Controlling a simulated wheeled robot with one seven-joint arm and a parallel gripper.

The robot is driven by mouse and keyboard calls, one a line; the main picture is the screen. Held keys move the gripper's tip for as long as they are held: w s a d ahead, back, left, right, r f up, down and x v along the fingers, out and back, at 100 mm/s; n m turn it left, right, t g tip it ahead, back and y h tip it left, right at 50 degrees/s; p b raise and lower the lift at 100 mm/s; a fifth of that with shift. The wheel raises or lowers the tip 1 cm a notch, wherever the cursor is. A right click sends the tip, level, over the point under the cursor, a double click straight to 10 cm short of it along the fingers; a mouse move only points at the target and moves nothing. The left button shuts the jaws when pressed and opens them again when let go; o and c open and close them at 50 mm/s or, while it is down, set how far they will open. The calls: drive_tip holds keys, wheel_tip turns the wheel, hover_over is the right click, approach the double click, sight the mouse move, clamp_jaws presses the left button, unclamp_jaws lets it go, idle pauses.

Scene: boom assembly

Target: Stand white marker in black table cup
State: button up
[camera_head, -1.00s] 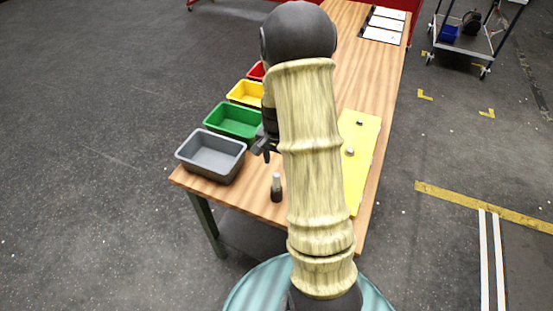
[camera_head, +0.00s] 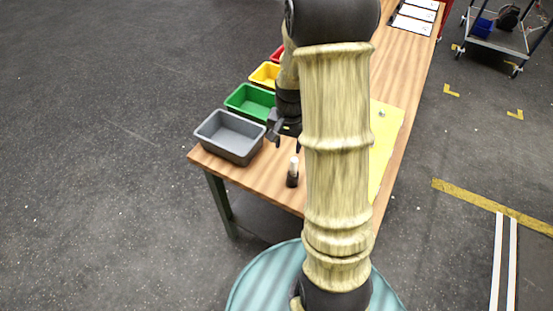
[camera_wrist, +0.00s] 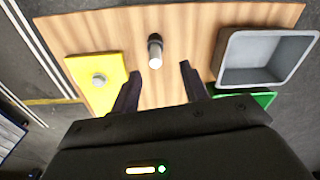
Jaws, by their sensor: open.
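The white marker (camera_head: 294,164) stands upright in the small black cup (camera_head: 292,181) near the table's front edge. In the wrist view the white marker (camera_wrist: 155,60) rises out of the dark cup (camera_wrist: 154,39), beyond my fingertips. My gripper (camera_head: 286,140) is above and behind the cup in the head view, apart from it. In the wrist view my gripper (camera_wrist: 158,76) has its two fingers spread, with nothing between them. The inside of the cup is hidden.
A grey bin (camera_head: 229,136), a green bin (camera_head: 250,101) and a yellow bin (camera_head: 265,74) line the table's left side. A yellow mat (camera_head: 387,135) lies on the right, with a small round grey object (camera_wrist: 99,80) on it. My arm hides the middle of the table.

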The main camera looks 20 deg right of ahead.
drive_tip(key=s+a+r+n+t, duration=0.2)
drive_tip(key=s+a+r+n, duration=0.4)
drive_tip(key=s+a+n, duration=0.2)
drive_tip(key=s+a, duration=0.2)
drive_tip(key=s, duration=0.1)
drive_tip(key=shift+a+r, duration=0.2)
drive_tip(key=shift+r, duration=0.05)
drive_tip(key=shift+b+x, duration=0.85)
drive_tip(key=shift+s, duration=0.2)
